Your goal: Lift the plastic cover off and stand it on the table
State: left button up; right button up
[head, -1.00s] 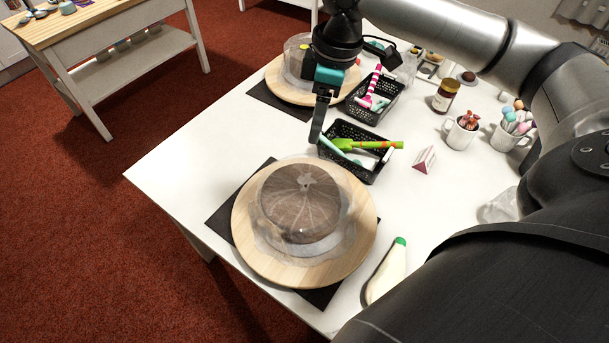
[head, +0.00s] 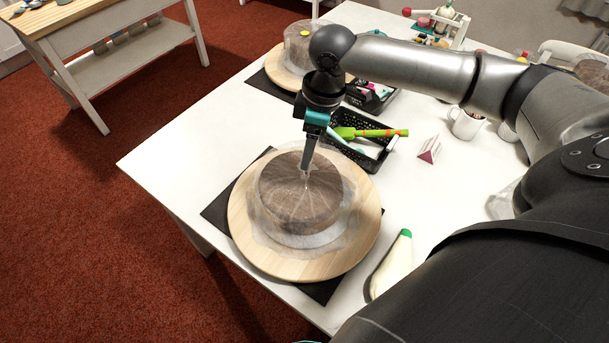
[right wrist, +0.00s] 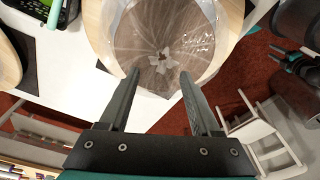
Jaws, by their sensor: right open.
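The clear plastic cover (head: 347,222) stands over a brown round cake (head: 282,196) on the near wooden turntable (head: 262,262). In the right wrist view the cover (right wrist: 120,40) has a small pale knob (right wrist: 160,62) at its top centre. My right gripper (head: 306,170) points down over the cover's top. In the right wrist view its fingers (right wrist: 158,72) are open, with the knob just beyond and between the tips; I cannot tell whether they touch it.
A dark mat (head: 218,212) lies under the turntable. A black basket (head: 376,160) with a green-handled tool stands behind. A green-tipped piping bag (head: 392,265) lies at right, and a small triangular card (head: 429,149) stands nearby. White table (head: 190,150) is bare left of the mat.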

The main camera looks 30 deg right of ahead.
aim_at(304, 186)
jog(key=f, duration=0.3)
jog(key=f+b, duration=0.1)
jog(key=f, duration=0.1)
jog(key=shift+a, duration=0.35)
grip_shut()
dwell(1.0)
